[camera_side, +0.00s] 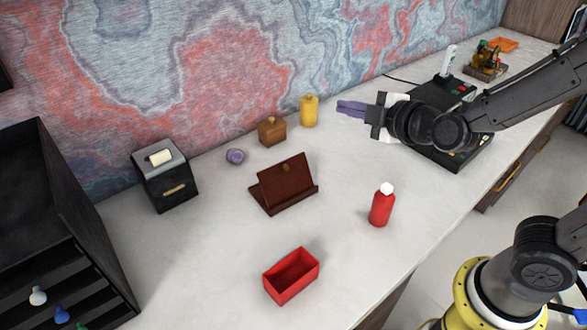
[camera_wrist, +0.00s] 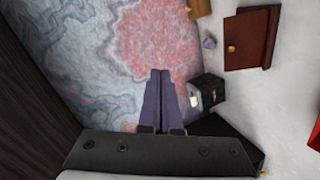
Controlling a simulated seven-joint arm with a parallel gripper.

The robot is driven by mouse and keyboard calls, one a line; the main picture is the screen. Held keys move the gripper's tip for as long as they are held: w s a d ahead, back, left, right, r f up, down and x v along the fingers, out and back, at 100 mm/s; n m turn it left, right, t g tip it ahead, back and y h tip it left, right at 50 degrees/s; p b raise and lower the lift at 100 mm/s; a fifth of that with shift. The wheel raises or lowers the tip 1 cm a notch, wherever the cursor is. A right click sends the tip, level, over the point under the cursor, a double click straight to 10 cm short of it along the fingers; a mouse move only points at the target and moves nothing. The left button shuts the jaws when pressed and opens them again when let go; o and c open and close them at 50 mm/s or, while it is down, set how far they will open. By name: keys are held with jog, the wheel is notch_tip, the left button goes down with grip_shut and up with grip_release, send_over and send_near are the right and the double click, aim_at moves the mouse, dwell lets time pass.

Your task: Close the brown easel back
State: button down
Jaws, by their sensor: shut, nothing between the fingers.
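The brown easel (camera_side: 287,180) stands on the pale desk in the middle of the side view. Its back panel is raised and leans at a slant above its base, with a small knob near the panel's top edge. In the wrist view the easel (camera_wrist: 247,40) shows at the upper right, with a gold-coloured knob. My gripper (camera_side: 341,108) is in the air to the upper right of the easel in the side view, apart from it. Its purple fingers (camera_wrist: 160,75) are together and empty in the wrist view.
A yellow bottle (camera_side: 309,111), brown box (camera_side: 272,131) and purple object (camera_side: 235,156) stand behind the easel. A red bottle (camera_side: 382,205) stands right, a red tray (camera_side: 291,276) in front, a black box (camera_side: 166,176) left. Desk around the easel's front is clear.

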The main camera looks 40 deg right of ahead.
notch_tip(320, 180, down, 8)
jog(key=a+n+g, duration=0.1)
jog(key=a+n, duration=0.1)
jog(key=a, duration=0.1)
jog(key=n+g, duration=0.1)
jog(key=n, duration=0.1)
send_near(287, 167)
jog(key=x, duration=0.7)
jog(key=shift+s, duration=0.1)
